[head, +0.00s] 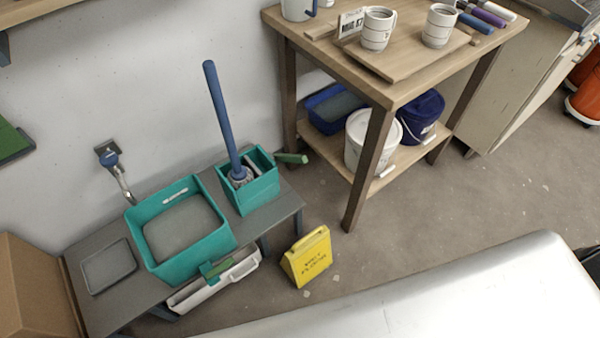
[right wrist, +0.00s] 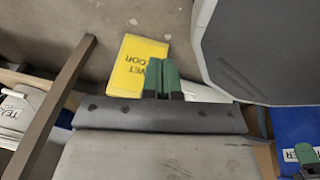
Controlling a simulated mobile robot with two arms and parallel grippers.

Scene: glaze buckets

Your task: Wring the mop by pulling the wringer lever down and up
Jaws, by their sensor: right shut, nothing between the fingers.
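The mop (head: 222,120) stands with its blue handle tilted slightly, its head down in the small teal wringer box (head: 262,197) on the grey bench. A green lever-like piece (head: 292,158) sticks out to the right from the box's back right corner; I take it for the wringer lever. My right gripper shows only in the right wrist view, its green fingers (right wrist: 162,75) shut together and empty. The yellow sign lies beyond the fingertips, and neither lever nor mop can be made out there.
A larger teal bucket (head: 137,225) with grey contents stands left of the wringer box. A yellow wet-floor sign (head: 308,258) stands on the floor in front. A wooden table (head: 388,85) with mugs stands at the back right, buckets on its lower shelf. Floor between is clear.

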